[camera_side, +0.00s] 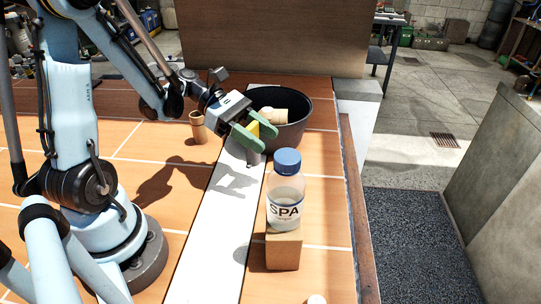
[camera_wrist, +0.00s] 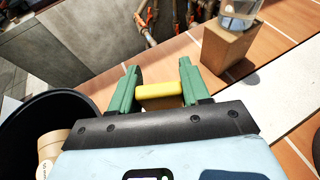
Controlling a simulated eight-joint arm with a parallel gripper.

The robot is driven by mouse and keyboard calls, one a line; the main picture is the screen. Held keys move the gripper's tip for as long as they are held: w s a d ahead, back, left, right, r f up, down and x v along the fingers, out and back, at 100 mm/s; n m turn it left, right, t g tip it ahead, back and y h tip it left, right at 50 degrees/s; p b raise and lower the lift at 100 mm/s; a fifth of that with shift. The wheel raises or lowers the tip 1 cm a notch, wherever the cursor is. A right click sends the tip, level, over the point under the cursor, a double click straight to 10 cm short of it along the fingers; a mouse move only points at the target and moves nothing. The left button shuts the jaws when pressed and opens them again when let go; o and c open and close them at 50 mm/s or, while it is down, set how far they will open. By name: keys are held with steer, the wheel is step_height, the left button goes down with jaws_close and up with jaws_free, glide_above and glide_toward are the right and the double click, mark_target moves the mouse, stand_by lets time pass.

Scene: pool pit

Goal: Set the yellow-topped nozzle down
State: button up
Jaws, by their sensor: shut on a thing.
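The yellow-topped nozzle (camera_side: 254,129) is between the green fingers of my gripper (camera_side: 260,132). Its yellow top (camera_wrist: 160,90) shows between the two fingers in the wrist view, where my gripper (camera_wrist: 160,84) is shut on it.
A black bucket (camera_side: 293,132) holding a tan cylindrical object (camera_side: 272,115) stands just behind my gripper. A blue-capped SPA bottle (camera_side: 285,195) stands on a cardboard-coloured block (camera_side: 283,249) in front. A small tan cup-like object (camera_side: 198,127) stands to the left.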

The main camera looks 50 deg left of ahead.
mark_target(257, 134)
steer(key=shift+w+a+f, duration=0.3)
steer(key=shift+a+f, duration=0.1)
steer(key=shift+a, duration=0.2)
steer(key=shift+w+a+f, duration=0.25)
steer(key=shift+a+f, duration=0.15)
steer(key=shift+a, duration=0.15)
steer(key=shift+f, duration=1.95)
steer(key=shift+f, duration=0.1)
steer(key=o, duration=1.1)
steer(key=shift+c, duration=0.2)
steer(key=shift+r, duration=0.2)
steer(key=v, duration=0.6)
steer(key=shift+s+a+r, duration=0.25)
steer(key=shift+a, duration=0.4)
steer(key=shift+c, duration=1)
